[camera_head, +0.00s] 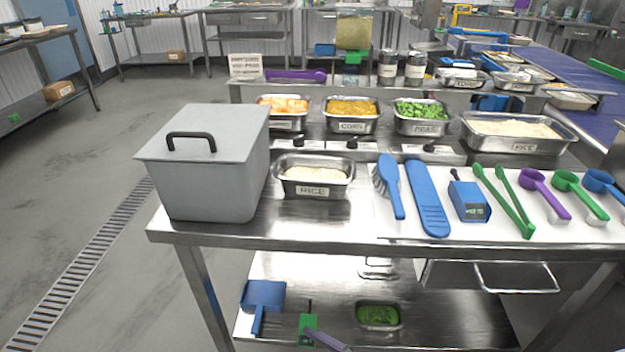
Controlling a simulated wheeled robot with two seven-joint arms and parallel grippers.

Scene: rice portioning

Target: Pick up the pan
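A small steel pan labelled RICE (314,189) stands upright on the steel table, with white rice in it. It is just right of a large grey lidded box (208,180). Behind it are more steel pans: one with orange pieces (286,124), one labelled CORN (351,127), one labelled PEAS (420,127) and a larger one labelled RICE (522,147). Which of these the task means cannot be told from the picture. Neither of my grippers is in view, and nothing is touching the pans.
A blue brush (388,185), a blue paddle (427,198), a blue device (469,200), green tongs (505,200) and several scoops lie on a white mat (400,228) at right. A blue dustpan (263,297) is on the lower shelf. The table (300,230) is bare before the small pan.

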